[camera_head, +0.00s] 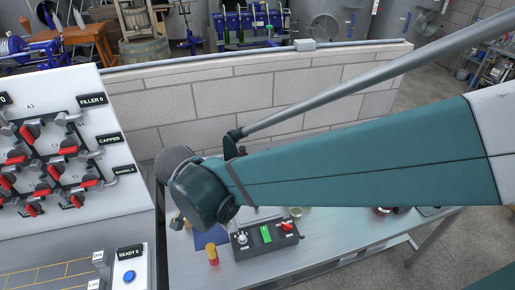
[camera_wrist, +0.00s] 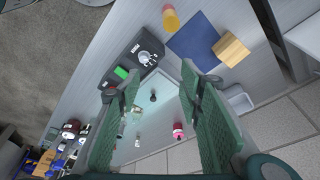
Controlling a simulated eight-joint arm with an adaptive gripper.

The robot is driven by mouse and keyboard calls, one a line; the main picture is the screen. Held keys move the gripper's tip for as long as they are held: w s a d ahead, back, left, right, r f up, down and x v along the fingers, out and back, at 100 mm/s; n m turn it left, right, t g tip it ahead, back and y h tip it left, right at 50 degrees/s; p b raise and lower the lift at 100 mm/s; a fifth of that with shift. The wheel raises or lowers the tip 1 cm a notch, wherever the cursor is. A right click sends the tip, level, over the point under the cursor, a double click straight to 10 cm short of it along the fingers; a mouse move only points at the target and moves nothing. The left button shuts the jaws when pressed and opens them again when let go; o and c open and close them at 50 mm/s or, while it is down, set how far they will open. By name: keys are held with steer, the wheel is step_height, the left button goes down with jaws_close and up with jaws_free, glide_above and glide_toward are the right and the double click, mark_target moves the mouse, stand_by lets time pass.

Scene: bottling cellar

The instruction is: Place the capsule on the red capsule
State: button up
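My gripper (camera_wrist: 158,84) is open in the wrist view, its two green fingers wide apart with nothing held between them. Beyond the fingers, a pale see-through tray or mat (camera_wrist: 160,112) lies on the bench. On it are a pink-red capsule-like piece (camera_wrist: 178,131), near the right finger, and a small dark piece (camera_wrist: 153,97), midway between the fingers. Small pale pieces (camera_wrist: 137,142) are near the left finger. I cannot tell for sure which piece is the capsule. In the head view my arm hides my fingers and most of this area.
A black control box (camera_head: 265,240) with a green switch stands on the bench. Beside it are a blue mat (camera_wrist: 193,42), a wooden block (camera_wrist: 231,49) and a yellow-and-red cylinder (camera_head: 212,255). A white valve panel (camera_head: 70,170) stands left; a block wall (camera_head: 250,95) runs behind.

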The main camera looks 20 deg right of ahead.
steer(key=s+d+r+n+t, duration=0.1)
steer(key=d+r+n, duration=0.2)
steer(key=d, duration=0.3)
steer(key=s+d+r+n+t+y, duration=0.1)
steer(key=s+d+r+n+t, duration=0.1)
steer(key=d, duration=0.4)
steer(key=s+d+r+n+t+y, duration=0.1)
steer(key=d+r+n+t, duration=0.1)
steer(key=d+r+n, duration=0.2)
steer(key=d+r, duration=0.1)
steer(key=d, duration=0.2)
steer(key=shift+s+r+n, duration=0.2)
steer(key=shift+r+n, duration=0.1)
